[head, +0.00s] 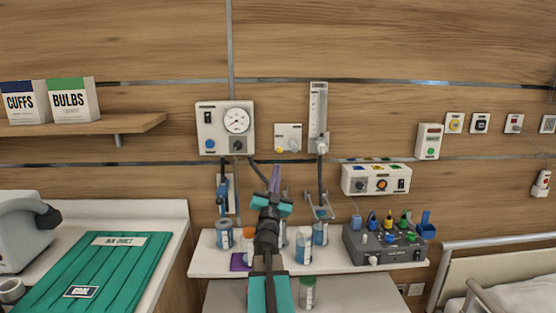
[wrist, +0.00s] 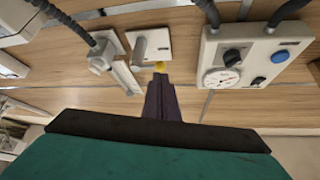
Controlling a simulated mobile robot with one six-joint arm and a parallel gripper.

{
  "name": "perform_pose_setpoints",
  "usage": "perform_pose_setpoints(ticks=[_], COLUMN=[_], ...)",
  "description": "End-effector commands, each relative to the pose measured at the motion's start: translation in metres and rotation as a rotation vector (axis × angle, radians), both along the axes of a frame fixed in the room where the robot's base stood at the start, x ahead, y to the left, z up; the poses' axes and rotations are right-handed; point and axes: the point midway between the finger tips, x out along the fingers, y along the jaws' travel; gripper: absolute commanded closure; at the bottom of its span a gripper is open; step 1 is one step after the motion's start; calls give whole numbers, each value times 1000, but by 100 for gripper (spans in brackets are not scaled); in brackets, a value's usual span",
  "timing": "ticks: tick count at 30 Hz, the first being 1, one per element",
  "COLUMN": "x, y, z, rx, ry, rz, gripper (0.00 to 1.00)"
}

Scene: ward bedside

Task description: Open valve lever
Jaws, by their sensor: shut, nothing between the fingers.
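A small white valve plate (head: 288,130) is on the wood wall between the gauge panel and the flow meter. A short grey lever (head: 293,143) shows on it, with a yellow spot low at its left. The wrist view sees this plate (wrist: 157,40) upside down, with the grey lever (wrist: 141,50) on its left half. My gripper (head: 275,170) is below the plate in the head view, its purple fingers together and empty. In the wrist view the fingertips (wrist: 160,78) are close to the yellow spot (wrist: 160,67). Whether they touch it I cannot tell.
A gauge panel (head: 211,120) is left of the plate, and a flow meter (head: 318,105) with a hose is right. Below, a shelf (head: 205,266) holds jars and a grey device box (head: 386,247). A bed rail (head: 490,240) is at right.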

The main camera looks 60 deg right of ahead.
Motion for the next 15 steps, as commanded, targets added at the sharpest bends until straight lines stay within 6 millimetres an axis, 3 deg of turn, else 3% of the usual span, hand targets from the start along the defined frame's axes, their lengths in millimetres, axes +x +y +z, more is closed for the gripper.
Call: perform_pose_setpoints(ticks=[15], x=[17], y=[-38], z=[27], rx=[0], ry=[0], rz=[0], gripper=[100])
